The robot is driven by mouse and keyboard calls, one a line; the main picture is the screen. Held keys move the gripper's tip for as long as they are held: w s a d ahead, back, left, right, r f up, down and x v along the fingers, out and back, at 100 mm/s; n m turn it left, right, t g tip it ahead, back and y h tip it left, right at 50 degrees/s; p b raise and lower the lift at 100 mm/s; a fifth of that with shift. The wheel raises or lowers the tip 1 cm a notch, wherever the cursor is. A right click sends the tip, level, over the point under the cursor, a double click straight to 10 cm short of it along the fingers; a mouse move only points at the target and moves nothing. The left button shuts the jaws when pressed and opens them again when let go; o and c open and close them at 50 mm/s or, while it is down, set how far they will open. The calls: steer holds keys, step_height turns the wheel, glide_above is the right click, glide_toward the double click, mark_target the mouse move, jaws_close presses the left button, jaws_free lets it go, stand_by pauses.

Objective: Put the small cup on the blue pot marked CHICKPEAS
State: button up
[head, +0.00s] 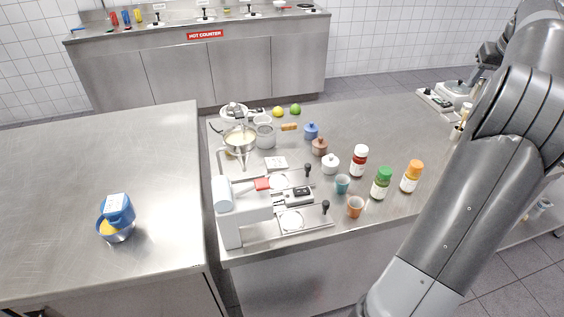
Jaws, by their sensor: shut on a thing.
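A small lidded blue pot (311,131) stands upright on the right-hand steel counter, behind a brown pot. I cannot read any marking on it. Two small cups, one teal (342,184) and one orange (355,207), stand near the counter's front edge. My arm fills the right side. What seems to be my gripper (484,64) shows partly at the upper right, far from the blue pot. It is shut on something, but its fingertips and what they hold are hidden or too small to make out.
A brown pot (319,147), a white pot (331,164) and several capped bottles (382,183) crowd around the cups. A white machine (232,212) stands at the counter's left corner. The counter's back right is fairly clear.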

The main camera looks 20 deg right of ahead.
steer(key=w+a+r+n+y, duration=0.1)
steer(key=w+a+n, duration=0.1)
steer(key=w+a, duration=0.75)
steer(key=w+a+n+y, duration=0.15)
steer(key=w+a, duration=0.35)
steer(key=a, duration=0.9)
steer(key=w+a+n, duration=0.2)
steer(key=a, duration=0.9)
steer(key=w+a+n, duration=0.2)
steer(key=a, duration=0.8)
steer(key=n+g+y, duration=0.1)
steer(key=n+y, duration=0.2)
steer(key=n, duration=0.4)
glide_above(116, 204)
step_height(116, 204, down, 12)
steer(key=shift+f, duration=0.25)
steer(key=shift+a+f, duration=0.1)
steer(key=shift+f, duration=1.95)
